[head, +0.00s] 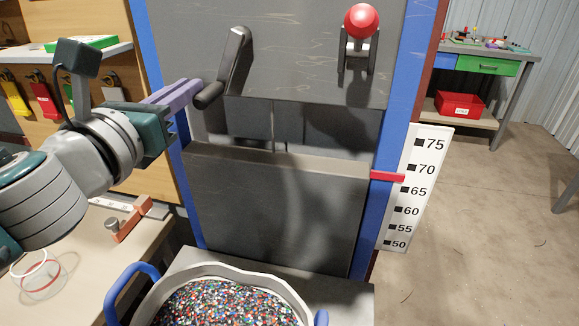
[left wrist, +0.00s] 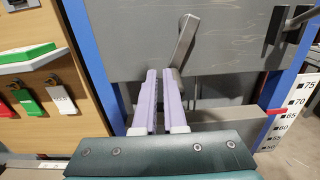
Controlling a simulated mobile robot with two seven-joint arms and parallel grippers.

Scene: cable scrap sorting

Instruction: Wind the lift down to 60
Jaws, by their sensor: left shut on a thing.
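The crank (head: 236,62) is a dark grey arm with a stubby handle (head: 209,95), mounted on the grey upper panel; the crank also shows in the left wrist view (left wrist: 184,42). My left gripper (head: 190,90) has purple fingers and is shut on the crank handle, which hangs down to the left of the pivot. A white scale (head: 417,188) marked 50 to 75 stands at the right of the frame. A red pointer (head: 387,177) on the grey lift plate (head: 275,205) sits between 65 and 70. My right gripper is not in view.
A lever with a red ball knob (head: 361,21) is on the upper panel. A bin with a pale rim (head: 205,269) holds multicoloured granules below the plate. A workbench (head: 95,270) is at the left; a table with a red box (head: 459,105) stands back right.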

